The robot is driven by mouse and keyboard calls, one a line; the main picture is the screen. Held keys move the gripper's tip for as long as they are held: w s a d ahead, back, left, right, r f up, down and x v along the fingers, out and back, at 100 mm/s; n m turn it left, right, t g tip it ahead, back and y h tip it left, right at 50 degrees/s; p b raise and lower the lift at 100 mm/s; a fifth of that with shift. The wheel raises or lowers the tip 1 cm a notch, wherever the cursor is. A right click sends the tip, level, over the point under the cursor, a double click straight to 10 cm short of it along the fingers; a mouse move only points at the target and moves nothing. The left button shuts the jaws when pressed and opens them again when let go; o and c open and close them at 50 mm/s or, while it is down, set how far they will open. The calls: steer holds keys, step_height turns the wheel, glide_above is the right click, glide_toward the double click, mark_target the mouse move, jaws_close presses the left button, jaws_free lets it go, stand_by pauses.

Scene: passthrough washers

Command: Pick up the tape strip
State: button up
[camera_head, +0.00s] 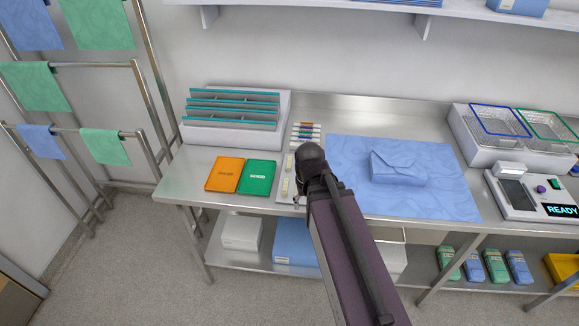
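Small cream strips, which look like the tape strips (285,187), lie on a narrow pale tray or card (283,198) between the green booklet and the blue mat. My arm reaches over the table from the lower right, and its dark end covers the right part of this tray. My gripper (297,199) is mostly hidden behind my own arm, low beside the strips. I cannot tell whether it touches a strip or whether its fingers are open.
Orange (224,174) and green (257,177) booklets lie left of the strips. Coloured pens or sticks (307,131) lie behind. A folded blue wrap (398,167) rests on the blue mat (440,200). A grey rack (235,135) stands at back left, a "READY" device (520,208) at right.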

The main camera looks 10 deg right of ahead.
steer(key=w+r+m+p, duration=0.1)
steer(key=w+m, duration=0.2)
steer(key=w, duration=2.4)
steer(key=shift+w+r+p, duration=0.3)
steer(key=shift+r+p, duration=0.05)
steer(key=shift+r, duration=0.05)
steer(key=shift+f, duration=0.2)
step_height(320, 180, down, 8)
steer(key=b, duration=0.8)
steer(key=shift+f+b, duration=0.15)
steer(key=shift+b, duration=0.2)
steer(key=shift+w+f+b, duration=0.2)
steer(key=shift+f+b, duration=2.4)
steer(key=c, duration=0.8)
